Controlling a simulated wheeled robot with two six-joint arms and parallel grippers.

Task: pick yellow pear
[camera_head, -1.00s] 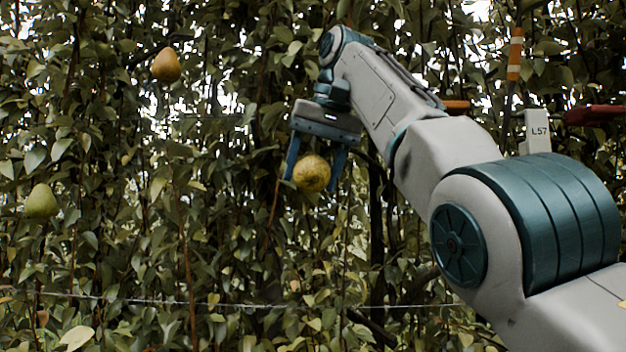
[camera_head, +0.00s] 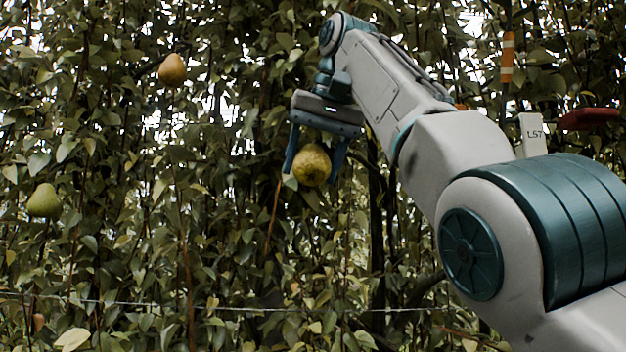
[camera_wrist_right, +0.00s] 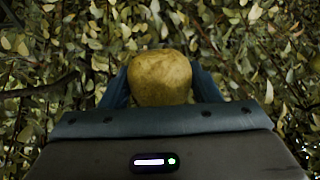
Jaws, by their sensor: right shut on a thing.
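A yellow pear (camera_head: 311,165) with brown speckles is between the two blue fingers of my right gripper (camera_head: 314,168), which is shut on it. In the right wrist view the yellow pear (camera_wrist_right: 160,78) fills the space between the fingers, one on each side. Another yellow-brown pear (camera_head: 172,70) hangs at the upper left in the head view, apart from the gripper. A green pear (camera_head: 44,201) hangs at the far left. My left gripper is not in view.
Dense leafy branches (camera_head: 120,215) fill the background. A thin wire (camera_head: 240,308) runs across the lower part.

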